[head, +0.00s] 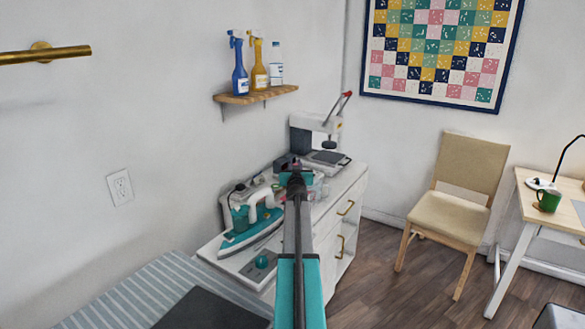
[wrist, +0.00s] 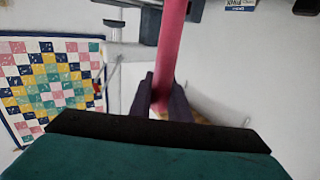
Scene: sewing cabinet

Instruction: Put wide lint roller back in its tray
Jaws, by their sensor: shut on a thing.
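My gripper (wrist: 160,98) shows dark fingers closed around a long pink-red bar (wrist: 172,45) in the wrist view. The bar runs up out of the top of that view, and its far end is out of sight. It looks like part of the wide lint roller, but I cannot see a roller head. In the head view, my arm reaches out over the white cabinet (head: 355,189), and its end hides what is held. I cannot make out the roller's tray in either view.
A teal and white iron (head: 250,232) stands on the cabinet's near end. A press-like machine (head: 318,138) stands at its far end. A wooden shelf (head: 257,96) with bottles hangs on the wall above. A striped ironing surface (head: 135,298) lies front left.

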